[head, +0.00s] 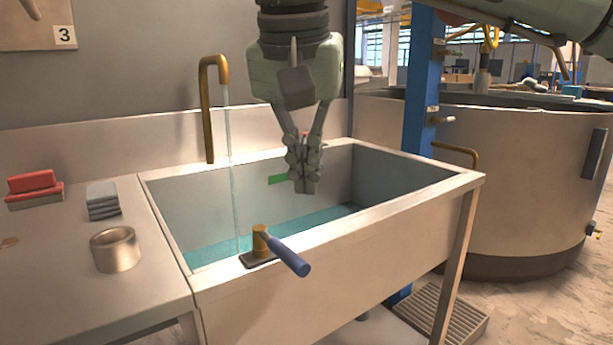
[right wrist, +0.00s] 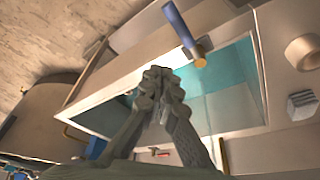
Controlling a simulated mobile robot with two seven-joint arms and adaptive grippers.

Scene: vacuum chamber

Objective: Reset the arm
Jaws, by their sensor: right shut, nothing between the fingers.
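My right gripper (head: 305,188) hangs pointing down over the open sink (head: 330,282), its fingers together with nothing between them. Its arm comes in from the top of the head view. In the right wrist view the closed fingertips (right wrist: 157,72) show in front of the sink's rim and basin. My left gripper is in neither view.
Water runs from a brass tap (head: 207,110) into the sink. A blue-handled lever (head: 288,256) stands on the front rim. A tape roll (head: 115,249), grey blocks (head: 103,201) and red blocks (head: 34,188) lie on the left counter. A large round tank (head: 520,190) stands at right behind a blue post (head: 422,90).

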